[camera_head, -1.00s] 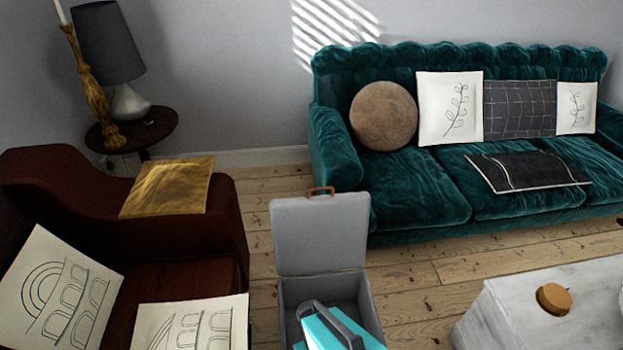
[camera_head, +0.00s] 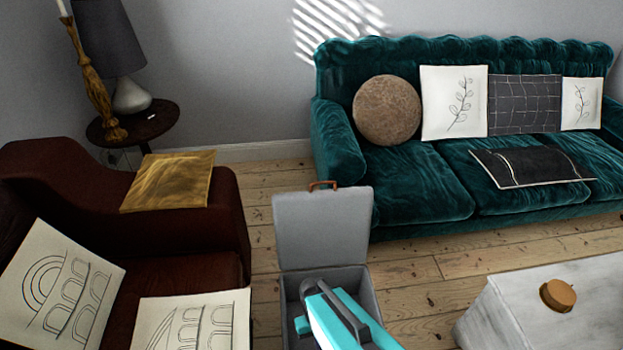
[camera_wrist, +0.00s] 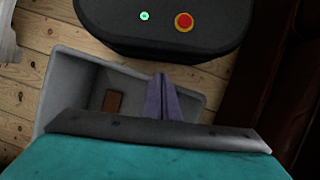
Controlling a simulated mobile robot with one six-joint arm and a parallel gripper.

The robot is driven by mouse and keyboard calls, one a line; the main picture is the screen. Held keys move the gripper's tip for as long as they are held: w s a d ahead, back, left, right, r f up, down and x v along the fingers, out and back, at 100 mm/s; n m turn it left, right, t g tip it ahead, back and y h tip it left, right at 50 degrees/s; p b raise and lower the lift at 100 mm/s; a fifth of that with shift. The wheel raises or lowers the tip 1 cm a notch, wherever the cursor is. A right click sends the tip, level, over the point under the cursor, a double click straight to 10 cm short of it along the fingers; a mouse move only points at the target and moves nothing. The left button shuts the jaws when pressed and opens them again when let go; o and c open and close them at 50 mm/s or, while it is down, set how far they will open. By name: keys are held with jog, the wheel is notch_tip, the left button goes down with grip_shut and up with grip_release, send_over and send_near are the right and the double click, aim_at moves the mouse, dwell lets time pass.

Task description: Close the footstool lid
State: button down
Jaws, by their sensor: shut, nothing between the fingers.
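The footstool is a grey box (camera_head: 371,290) on the floorboards. Its grey lid (camera_head: 322,228) stands upright at the back of the box, wide open, with a small brown handle (camera_head: 323,185) on its top edge. My teal and dark grey arm reaches over the front of the open box in the head view and hides much of its inside. In the wrist view my gripper (camera_wrist: 162,82) is shut and empty, its fingers over the box (camera_wrist: 64,85). A brown rectangular patch (camera_wrist: 112,101) shows inside the box. I cannot tell whether the fingers touch the box.
A dark red armchair (camera_head: 215,240) with cushions stands close on the left. A teal sofa (camera_head: 345,150) stands behind the box to the right. A pale table (camera_head: 510,310) stands at front right. Floorboards (camera_head: 415,275) are clear between box and table.

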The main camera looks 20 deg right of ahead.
jog(key=w+d+r+t+b, duration=0.1)
jog(key=w+r+t, duration=0.1)
jog(key=w+r, duration=0.55)
jog(key=w+d+r+t+b, duration=0.15)
jog(key=w+r, duration=0.35)
jog(key=w, duration=0.6)
jog(key=w+r+t, duration=0.3)
jog(key=w+r, duration=0.3)
jog(key=w, duration=0.3)
jog(key=w+d+r+t, duration=0.2)
jog(key=w+d+r, duration=0.2)
jog(key=w+r, duration=0.4)
jog(key=w+d+r+t, duration=0.2)
jog(key=w+d+r, duration=0.2)
jog(key=w+r, duration=0.4)
notch_tip(320, 180, up, 8)
jog(key=shift+w+d+f+n, duration=0.15)
jog(key=shift+d+n, duration=0.25)
jog(key=shift+f, duration=0.15)
jog(key=shift+w+d+f, duration=0.1)
jog(key=shift+w+f, duration=0.1)
jog(key=shift+f, duration=1.35)
jog(key=shift+w+d+f, duration=0.1)
jog(key=shift+w+f, duration=0.05)
jog(key=shift+f, duration=1.35)
jog(key=shift+w+f, duration=0.2)
jog(key=shift+f, duration=1.35)
